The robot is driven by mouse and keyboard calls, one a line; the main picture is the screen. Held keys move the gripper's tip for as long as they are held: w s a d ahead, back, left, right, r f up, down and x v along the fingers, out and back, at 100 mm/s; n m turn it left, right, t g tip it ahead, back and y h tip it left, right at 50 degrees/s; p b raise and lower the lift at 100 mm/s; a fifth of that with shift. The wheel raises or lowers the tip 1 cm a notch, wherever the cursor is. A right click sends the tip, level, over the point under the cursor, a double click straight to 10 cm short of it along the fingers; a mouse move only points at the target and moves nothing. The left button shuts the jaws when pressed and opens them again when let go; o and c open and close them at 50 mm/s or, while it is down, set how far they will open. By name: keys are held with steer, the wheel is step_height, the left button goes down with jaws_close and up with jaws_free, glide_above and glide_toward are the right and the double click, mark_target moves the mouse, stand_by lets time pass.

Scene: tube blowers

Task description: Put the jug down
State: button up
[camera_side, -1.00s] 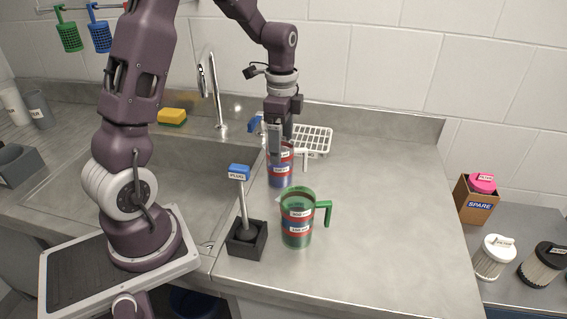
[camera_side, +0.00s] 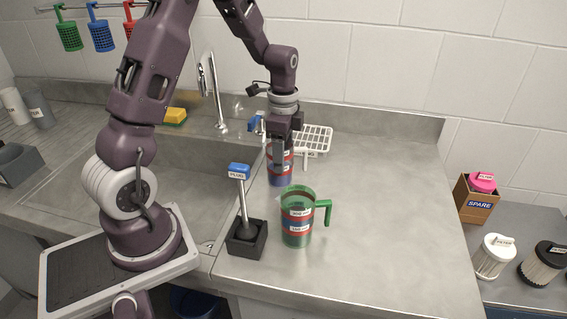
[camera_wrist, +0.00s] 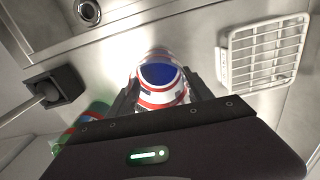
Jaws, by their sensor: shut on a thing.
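A jug with red and white bands and blue contents (camera_side: 280,178) is at the back of the counter, right of the sink. My gripper (camera_side: 281,158) reaches down from above and is shut on it, hiding part of its upper body. In the wrist view the jug (camera_wrist: 160,76) sits between the two dark fingers (camera_wrist: 160,96). It looks upright; whether its base touches the counter is hard to tell. A second jug, green-handled with red and blue bands (camera_side: 297,232), stands on the counter in front of it, apart from my gripper.
A white wire rack (camera_side: 316,138) lies close behind the held jug. The sink (camera_side: 190,165) is to the left. The counter to the right (camera_side: 390,210) is clear.

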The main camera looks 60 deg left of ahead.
step_height(320, 180, up, 10)
steer(key=w+d+f+m, duration=0.1)
steer(key=w+d+m, duration=0.4)
steer(key=d+m, duration=0.8)
steer(key=f, duration=0.8)
steer(key=shift+w+a+f, duration=0.25)
steer(key=shift+f, duration=0.15)
steer(key=o, duration=1.7)
steer(key=shift+f, duration=0.1)
steer(key=shift+o, duration=0.2)
